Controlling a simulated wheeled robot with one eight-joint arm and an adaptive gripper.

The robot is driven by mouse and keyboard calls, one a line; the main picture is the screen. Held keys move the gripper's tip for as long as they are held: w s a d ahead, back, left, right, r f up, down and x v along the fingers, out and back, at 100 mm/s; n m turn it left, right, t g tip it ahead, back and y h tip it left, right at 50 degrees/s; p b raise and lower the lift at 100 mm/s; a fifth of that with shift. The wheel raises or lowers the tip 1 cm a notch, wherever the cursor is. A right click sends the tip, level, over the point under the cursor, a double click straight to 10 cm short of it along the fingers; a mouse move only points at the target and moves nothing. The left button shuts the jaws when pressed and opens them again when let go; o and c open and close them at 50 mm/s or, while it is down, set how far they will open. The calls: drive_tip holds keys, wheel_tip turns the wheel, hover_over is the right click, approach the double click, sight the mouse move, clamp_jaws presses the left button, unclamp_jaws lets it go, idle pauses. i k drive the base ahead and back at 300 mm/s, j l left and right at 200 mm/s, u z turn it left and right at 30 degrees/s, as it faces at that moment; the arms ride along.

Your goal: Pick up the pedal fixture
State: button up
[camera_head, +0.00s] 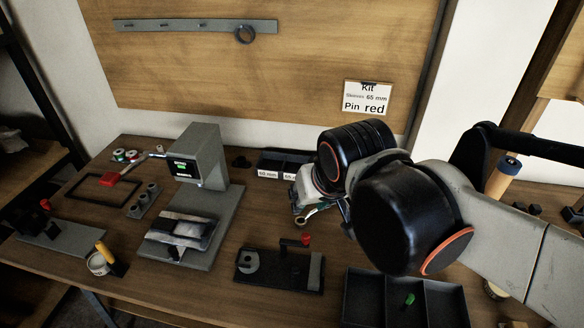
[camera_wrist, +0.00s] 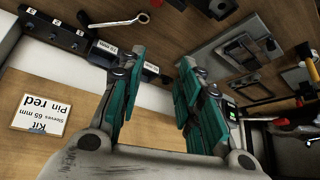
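No part is labelled as the pedal fixture. The likeliest match is a grey metal block with a ribbed plate (camera_head: 180,230), lying on the base of the grey press (camera_head: 205,155) left of centre. It also seems to show in the wrist view (camera_wrist: 243,48), at upper right, partly dark. My gripper (camera_wrist: 157,68) is open, its two teal fingers apart with nothing between them. In the head view my gripper (camera_head: 308,200) is partly hidden by my arm. It is to the right of the press and apart from the block.
A black fixture with a red-knobbed lever (camera_head: 280,268) lies at the front centre. A black divided tray (camera_head: 405,290) is at front right. Labelled bins (camera_head: 283,162) stand behind. A grey plate (camera_head: 60,240) and a yellow-handled tool (camera_head: 108,258) are at left.

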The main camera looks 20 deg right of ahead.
sight(283, 270)
drive_tip(key=k+j+z, duration=0.55)
drive_tip(key=k+j, duration=0.15)
drive_tip(key=j, duration=0.05)
